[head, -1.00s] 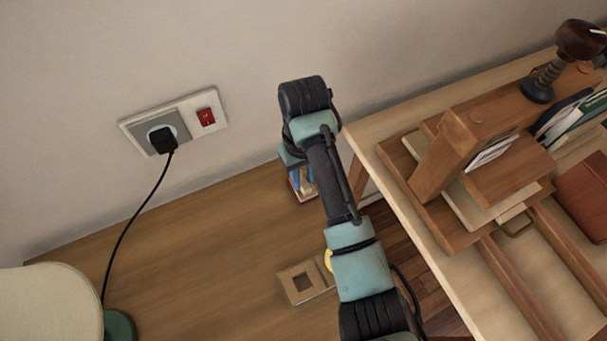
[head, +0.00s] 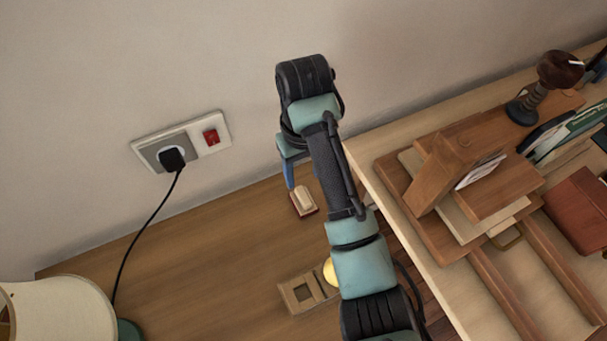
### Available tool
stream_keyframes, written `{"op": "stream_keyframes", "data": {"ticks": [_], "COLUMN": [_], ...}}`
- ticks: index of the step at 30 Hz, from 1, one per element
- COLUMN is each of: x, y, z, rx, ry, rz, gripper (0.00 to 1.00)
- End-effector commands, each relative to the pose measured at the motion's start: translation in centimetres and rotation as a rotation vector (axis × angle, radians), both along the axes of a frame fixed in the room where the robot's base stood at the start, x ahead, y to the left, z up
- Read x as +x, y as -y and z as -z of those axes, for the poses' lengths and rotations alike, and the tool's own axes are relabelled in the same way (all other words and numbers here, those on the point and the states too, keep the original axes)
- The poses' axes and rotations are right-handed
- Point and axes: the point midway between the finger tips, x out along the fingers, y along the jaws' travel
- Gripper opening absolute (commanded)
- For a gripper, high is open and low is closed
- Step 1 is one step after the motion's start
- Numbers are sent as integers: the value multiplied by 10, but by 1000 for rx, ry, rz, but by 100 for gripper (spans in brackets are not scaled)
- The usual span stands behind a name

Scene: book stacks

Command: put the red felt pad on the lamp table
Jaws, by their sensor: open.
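A small block with a pale top and a dark red edge, which looks like the red felt pad (head: 304,201), lies on the brown wooden lamp table (head: 215,250), near the wall. My gripper (head: 289,177) is just above and to the left of the pad in the picture, apart from it. One blue finger shows; the other is hidden behind my arm. The gripper is open and holds nothing that I can see.
A lamp with a cream shade (head: 65,308) stands at the lower left, its cord running to a wall socket (head: 172,158). A cluttered desk (head: 440,290) is at the right.

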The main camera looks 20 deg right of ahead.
Motion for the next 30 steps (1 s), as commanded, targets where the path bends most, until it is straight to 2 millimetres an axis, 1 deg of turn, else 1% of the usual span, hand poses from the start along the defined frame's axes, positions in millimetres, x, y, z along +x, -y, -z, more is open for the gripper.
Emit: {"op": "stream_keyframes", "data": {"ticks": [1, 6, 9, 30], "x": [0, 0, 0, 0], "y": [0, 0, 0, 0], "z": [-14, -30, -34, -35], "rx": [0, 0, 0, 0], "ry": [0, 0, 1, 1], "rz": [1, 1, 1, 1], "gripper": [56, 56, 56, 56]}}
